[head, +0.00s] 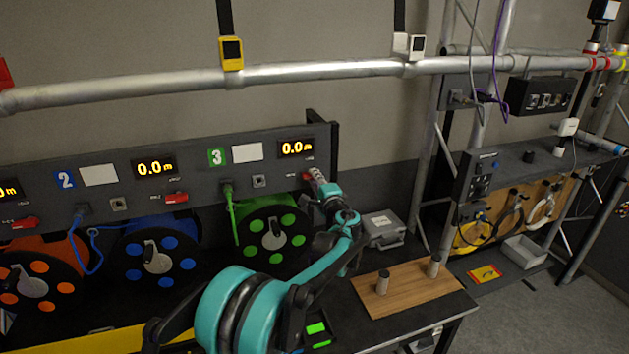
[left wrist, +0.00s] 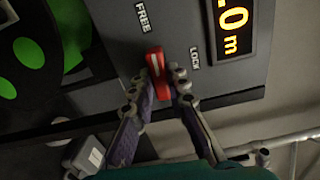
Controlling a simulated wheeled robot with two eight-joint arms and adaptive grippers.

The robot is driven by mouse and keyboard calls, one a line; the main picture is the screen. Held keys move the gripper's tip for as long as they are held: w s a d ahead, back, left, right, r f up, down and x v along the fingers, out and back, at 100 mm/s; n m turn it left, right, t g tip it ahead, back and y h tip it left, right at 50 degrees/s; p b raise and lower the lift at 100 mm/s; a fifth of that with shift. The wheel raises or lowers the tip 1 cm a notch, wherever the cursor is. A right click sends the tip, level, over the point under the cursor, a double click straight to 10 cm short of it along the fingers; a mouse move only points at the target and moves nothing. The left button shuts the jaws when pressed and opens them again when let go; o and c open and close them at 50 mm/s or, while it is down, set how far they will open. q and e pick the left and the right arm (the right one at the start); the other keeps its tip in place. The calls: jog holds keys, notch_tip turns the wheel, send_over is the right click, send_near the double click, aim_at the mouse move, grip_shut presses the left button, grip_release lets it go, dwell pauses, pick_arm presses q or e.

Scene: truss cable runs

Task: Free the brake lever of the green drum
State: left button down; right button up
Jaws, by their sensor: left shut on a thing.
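The green drum (head: 262,241) sits under the panel section marked 3, its green cable running up to the panel. Its red brake lever (head: 306,176) is at the panel's right end, under the 0.0 m display (head: 296,149). My left gripper (head: 315,178) is at this lever. In the left wrist view its two fingers (left wrist: 165,84) are shut on the red lever (left wrist: 154,62), one on each side. The words FREE (left wrist: 142,17) and LOCK (left wrist: 195,57) are printed beside it. The fingers hide part of the lever, so I cannot tell its exact setting. My right gripper is not in view.
A blue drum (head: 158,256) and an orange drum (head: 38,286) stand to the left, with their own red levers above. A grey case (head: 383,228) and a wooden board (head: 413,286) with two pegs lie right of my arm. A metal rail (head: 320,70) crosses above.

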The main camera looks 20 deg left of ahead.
pick_arm(q)
jog(key=shift+n, duration=0.5)
jog(key=c, duration=1.5)
grip_release()
jog(key=shift+s+d, duration=0.1)
jog(key=v, duration=1.1)
jog(key=shift+s+d, duration=0.2)
jog(key=shift+s, duration=0.1)
jog(key=shift+f, duration=0.1)
